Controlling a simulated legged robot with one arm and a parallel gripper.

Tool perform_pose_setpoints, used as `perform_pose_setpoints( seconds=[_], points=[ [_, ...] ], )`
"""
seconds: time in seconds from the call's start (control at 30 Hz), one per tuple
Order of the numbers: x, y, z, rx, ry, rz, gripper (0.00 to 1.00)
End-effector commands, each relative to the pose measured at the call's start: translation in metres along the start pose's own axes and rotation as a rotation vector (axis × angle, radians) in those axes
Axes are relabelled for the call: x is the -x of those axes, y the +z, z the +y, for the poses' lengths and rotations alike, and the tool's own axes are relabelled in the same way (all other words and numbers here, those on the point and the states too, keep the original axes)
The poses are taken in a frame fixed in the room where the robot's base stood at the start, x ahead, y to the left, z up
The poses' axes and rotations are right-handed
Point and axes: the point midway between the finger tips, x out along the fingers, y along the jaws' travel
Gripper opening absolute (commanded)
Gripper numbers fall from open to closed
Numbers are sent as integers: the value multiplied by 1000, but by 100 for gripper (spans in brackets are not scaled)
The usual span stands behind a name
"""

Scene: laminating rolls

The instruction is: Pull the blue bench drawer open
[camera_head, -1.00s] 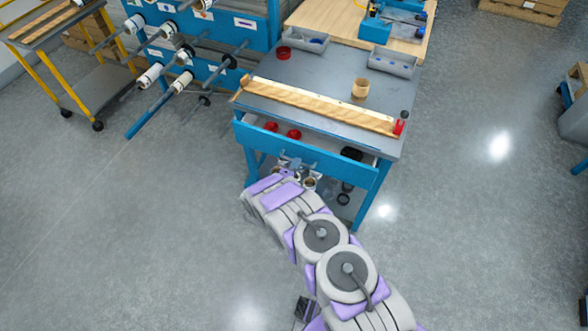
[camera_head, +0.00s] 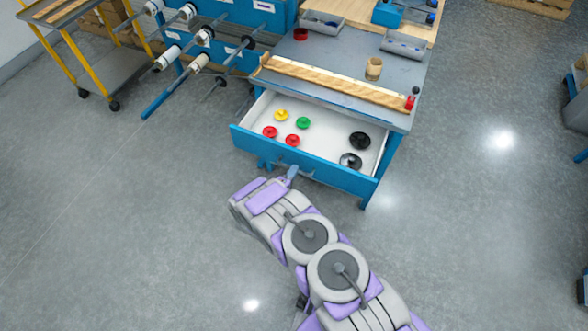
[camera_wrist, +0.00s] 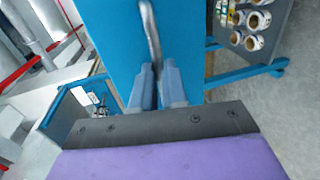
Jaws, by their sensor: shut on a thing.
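The blue bench drawer (camera_head: 333,173) is pulled well out of the grey-topped bench (camera_head: 339,72). Its white inside shows red, yellow, green and black round pieces. My gripper (camera_head: 292,172) is at the middle of the drawer's front, below its top edge. In the wrist view my gripper's fingers (camera_wrist: 158,80) are closed around the metal bar handle (camera_wrist: 150,35) on the blue front. The handle is mostly hidden by my arm in the head view.
A wooden strip (camera_head: 333,84), a tan cup (camera_head: 374,68) and grey bins (camera_head: 404,44) are on the bench top. A roll rack (camera_head: 205,62) and a yellow-framed cart (camera_head: 80,55) stand at left. The floor at front left is clear.

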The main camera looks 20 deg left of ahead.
Motion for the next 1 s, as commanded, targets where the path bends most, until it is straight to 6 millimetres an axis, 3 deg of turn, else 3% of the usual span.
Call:
perform_pose_setpoints(
  seconds=[0.37, 0.4, 0.63, 1.0],
  points=[
    [2, 2, -5, 4, -8, -2, 0],
    [2, 2, -5, 4, -8, -2, 14],
    [2, 1, -2, 2, -4, -1, 36],
    [9, 1, 0, -1, -2, 0, 38]
  ],
)
